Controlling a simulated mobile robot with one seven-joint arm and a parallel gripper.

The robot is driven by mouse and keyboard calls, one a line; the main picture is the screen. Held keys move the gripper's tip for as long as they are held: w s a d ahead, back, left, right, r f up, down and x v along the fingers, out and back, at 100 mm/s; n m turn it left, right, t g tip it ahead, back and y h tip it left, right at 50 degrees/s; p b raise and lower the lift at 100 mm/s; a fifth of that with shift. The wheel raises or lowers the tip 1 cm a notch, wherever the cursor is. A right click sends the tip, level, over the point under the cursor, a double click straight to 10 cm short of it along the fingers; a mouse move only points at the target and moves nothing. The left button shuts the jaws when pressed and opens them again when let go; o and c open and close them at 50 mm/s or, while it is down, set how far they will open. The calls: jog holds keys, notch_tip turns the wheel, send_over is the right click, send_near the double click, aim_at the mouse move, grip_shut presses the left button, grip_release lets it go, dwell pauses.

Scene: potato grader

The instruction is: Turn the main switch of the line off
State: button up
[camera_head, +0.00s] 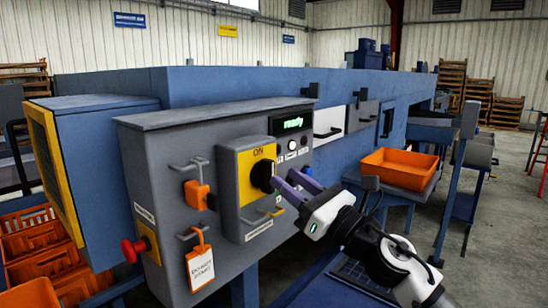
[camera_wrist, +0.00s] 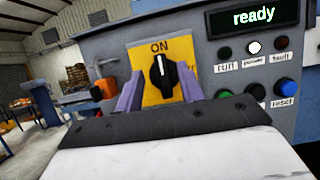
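The main switch is a black rotary knob (camera_head: 262,176) on a yellow plate (camera_head: 245,165) marked ON, on the front of a grey control cabinet (camera_head: 165,165). In the wrist view the knob (camera_wrist: 162,76) stands upright, its white mark pointing up at ON. My gripper (camera_head: 289,185) is in front of the switch, close to the knob. Its two purple fingers are apart, one on each side of the knob in the wrist view (camera_wrist: 160,92), with nothing visibly held. Whether the fingertips reach alongside the knob or stop short cannot be told.
A green display (camera_head: 292,122) reads "ready", above lamps and buttons. An orange padlock (camera_head: 197,195) and a hanging tag (camera_head: 200,267) are left of the switch. A red mushroom button (camera_head: 130,250) sits lower left. An orange crate (camera_head: 399,168) stands at right.

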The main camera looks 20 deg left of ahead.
aim_at(272, 168)
jog(key=p+x, duration=0.1)
jog(key=x, duration=0.3)
jog(key=shift+w+a+r, duration=0.1)
jog(key=shift+a+r, duration=0.05)
jog(key=shift+a, duration=0.2)
grip_shut()
